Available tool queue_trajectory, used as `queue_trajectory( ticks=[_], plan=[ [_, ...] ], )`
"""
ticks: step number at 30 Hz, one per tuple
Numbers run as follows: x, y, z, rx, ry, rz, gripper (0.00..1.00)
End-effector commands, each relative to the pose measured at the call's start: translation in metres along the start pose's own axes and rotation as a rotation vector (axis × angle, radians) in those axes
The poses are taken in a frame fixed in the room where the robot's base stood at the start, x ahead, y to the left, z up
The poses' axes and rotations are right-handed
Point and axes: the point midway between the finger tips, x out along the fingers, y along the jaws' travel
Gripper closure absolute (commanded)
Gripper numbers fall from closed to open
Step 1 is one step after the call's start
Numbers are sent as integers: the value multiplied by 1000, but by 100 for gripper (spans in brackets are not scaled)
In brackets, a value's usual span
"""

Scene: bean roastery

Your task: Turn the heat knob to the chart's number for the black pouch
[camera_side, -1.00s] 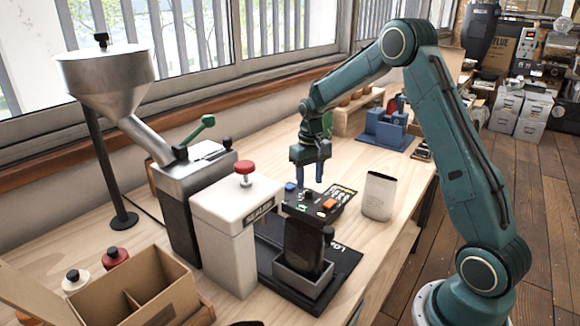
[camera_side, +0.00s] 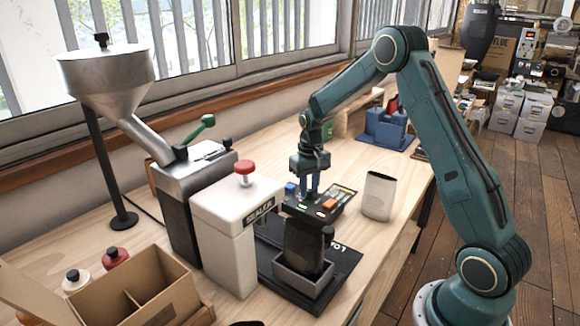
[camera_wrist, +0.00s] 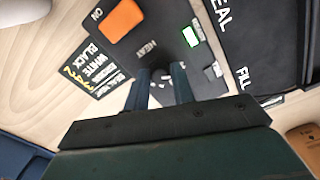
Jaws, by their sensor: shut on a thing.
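My gripper (camera_side: 311,190) points straight down over the dark control panel (camera_side: 318,211). The wrist view shows its two fingers (camera_wrist: 160,82) shut on the heat knob (camera_wrist: 160,75), a small dark knob below the word HEAT; the fingers hide most of it, and its pointer cannot be read. The chart (camera_wrist: 95,72) lies beside the panel, with BLACK and WHITE lines and yellow numbers too tilted and small to read surely. The black pouch (camera_side: 304,245) stands upright in a grey holder (camera_side: 302,284) in front of the panel.
A white pouch (camera_side: 378,196) stands right of the panel. The panel carries an orange switch (camera_wrist: 121,20) and a green-lit display (camera_wrist: 190,36). The white sealer (camera_side: 236,235) with a red knob stands left. A cardboard box (camera_side: 135,289) is at front left.

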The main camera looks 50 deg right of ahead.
Motion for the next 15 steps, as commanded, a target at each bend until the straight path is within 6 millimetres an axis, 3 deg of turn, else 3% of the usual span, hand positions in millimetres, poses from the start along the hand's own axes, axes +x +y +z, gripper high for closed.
queue_trajectory(
  ticks=[15],
  plan=[
    [0, 0, 0, 173, 1, 0, 98]
  ],
)
